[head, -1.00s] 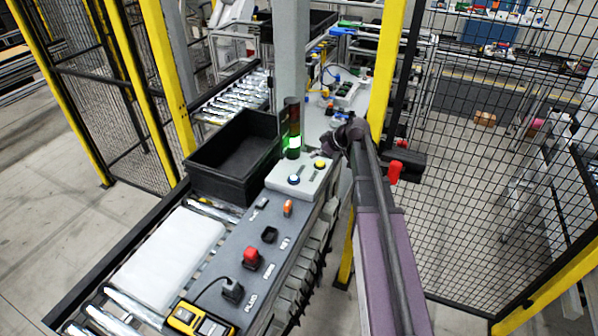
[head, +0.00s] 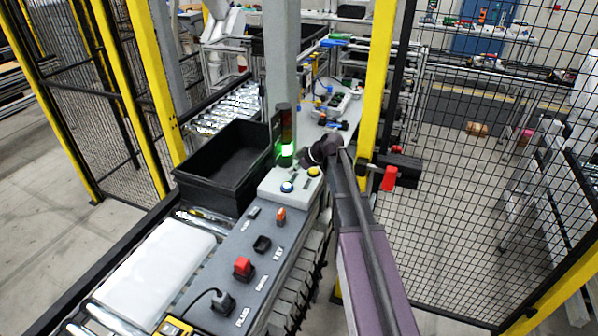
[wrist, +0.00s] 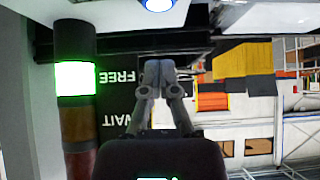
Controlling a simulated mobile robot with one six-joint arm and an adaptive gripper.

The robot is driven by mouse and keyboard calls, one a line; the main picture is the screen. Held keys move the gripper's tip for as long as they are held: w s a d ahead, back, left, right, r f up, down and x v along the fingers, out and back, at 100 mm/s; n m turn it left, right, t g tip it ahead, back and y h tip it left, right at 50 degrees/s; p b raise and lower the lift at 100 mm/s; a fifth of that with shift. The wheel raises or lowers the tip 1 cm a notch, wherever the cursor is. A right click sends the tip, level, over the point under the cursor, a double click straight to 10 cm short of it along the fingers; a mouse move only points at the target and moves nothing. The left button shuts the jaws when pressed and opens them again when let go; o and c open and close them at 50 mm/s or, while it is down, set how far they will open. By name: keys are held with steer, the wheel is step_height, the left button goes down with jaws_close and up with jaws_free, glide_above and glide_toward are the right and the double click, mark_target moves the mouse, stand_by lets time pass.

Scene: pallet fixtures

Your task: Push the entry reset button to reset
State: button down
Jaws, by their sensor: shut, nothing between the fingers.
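A pale control box (head: 268,187) stands at the far end of the grey panel, with a blue button (head: 287,187) and a yellow button (head: 313,171) on top. I cannot read which one is the entry reset. My gripper (head: 308,156) is just behind the box, close to the yellow button and partly blurred into the dark wrist. In the wrist view my gripper (wrist: 158,66) has its fingertips together, with nothing between them. A blue button (wrist: 158,4) shows at the top edge there, apart from the fingertips.
A stack light (head: 285,150) with a lit green section stands beside the box; in the wrist view it (wrist: 76,78) is left of my fingers, near FREE and WAIT labels. A black bin (head: 190,190) is left. A red button (head: 243,267) sits nearer. A yellow post (head: 376,90) stands behind my arm.

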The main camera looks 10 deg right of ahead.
mark_target(289, 187)
steer(key=shift+b+x, duration=0.6)
steer(key=shift+x, duration=0.55)
steer(key=shift+f+b, duration=1.95)
steer(key=shift+f+b, duration=0.75)
steer(key=shift+f, duration=0.05)
steer(key=shift+s+f, duration=0.1)
steer(key=shift+s, duration=0.1)
steer(key=shift+s+b, duration=0.25)
steer(key=shift+b, duration=0.05)
